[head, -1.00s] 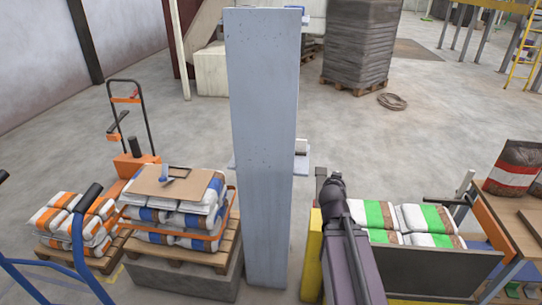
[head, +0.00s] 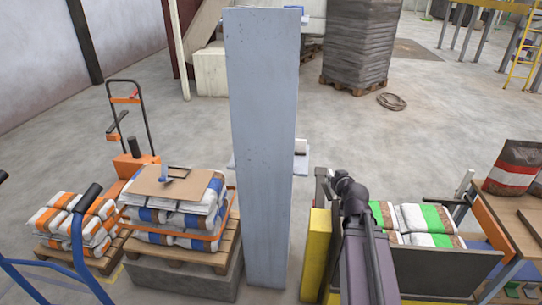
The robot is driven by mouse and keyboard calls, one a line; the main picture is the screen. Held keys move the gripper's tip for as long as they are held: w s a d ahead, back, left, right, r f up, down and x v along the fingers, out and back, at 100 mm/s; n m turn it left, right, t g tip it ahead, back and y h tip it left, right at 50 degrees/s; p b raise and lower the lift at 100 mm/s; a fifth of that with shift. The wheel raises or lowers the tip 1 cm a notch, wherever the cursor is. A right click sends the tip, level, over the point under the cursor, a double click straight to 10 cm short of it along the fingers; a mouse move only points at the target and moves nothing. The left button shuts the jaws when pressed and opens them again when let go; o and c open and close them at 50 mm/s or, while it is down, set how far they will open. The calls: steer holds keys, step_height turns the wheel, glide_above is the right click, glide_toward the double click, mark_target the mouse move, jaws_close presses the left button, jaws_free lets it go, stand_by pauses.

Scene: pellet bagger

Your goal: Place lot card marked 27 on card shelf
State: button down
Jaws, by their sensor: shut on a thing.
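My gripper (head: 322,184) is at the end of my dark arm, just right of the grey column, above the yellow post. It is small and dark here, and its fingertips are mostly hidden. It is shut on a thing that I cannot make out. No number 27 can be read anywhere. A small pale shelf (head: 301,160) sticks out on the right side of the column, with a small whitish piece on it. It may be the card shelf; most of it is hidden behind the column. My gripper appears apart from it, lower and to the right in the picture.
The tall grey column (head: 262,150) blocks the middle of the view. A yellow post (head: 315,255) stands beside my arm. Bags with green bands (head: 428,218) lie at right behind a dark panel. Stacked bags (head: 180,215) on a pallet stand left. Open floor lies behind.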

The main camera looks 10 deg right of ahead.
mark_target(329, 171)
steer(key=n+y, duration=0.1)
steer(key=w+n+y, duration=0.1)
steer(key=y, duration=0.1)
steer(key=n+y, duration=0.2)
steer(key=shift+w, duration=0.3)
steer(key=n+g+y, duration=0.1)
steer(key=w+n+g+y, duration=0.1)
steer(key=n+y, duration=0.1)
steer(key=n+g+y, duration=0.1)
steer(key=shift+w+a+n+y, duration=0.1)
steer(key=shift+w+n+y, duration=0.2)
steer(key=shift+w+a+n+g+y, duration=0.1)
steer(key=shift+w+n+g+y, duration=0.2)
steer(key=shift+n+g+y, duration=0.65)
steer(key=shift+w+a+n+g+y, duration=0.15)
steer(key=shift+n+g+y, duration=0.35)
steer(key=shift+n+g, duration=0.5)
steer(key=shift+w+a+n+g+y, duration=0.15)
steer(key=shift+n+g+y, duration=0.3)
steer(key=shift+n+g, duration=0.45)
steer(key=shift+w+n+g, duration=0.1)
steer(key=shift+n+g, duration=0.15)
steer(key=shift+n, duration=0.1)
steer(key=shift+a, duration=0.1)
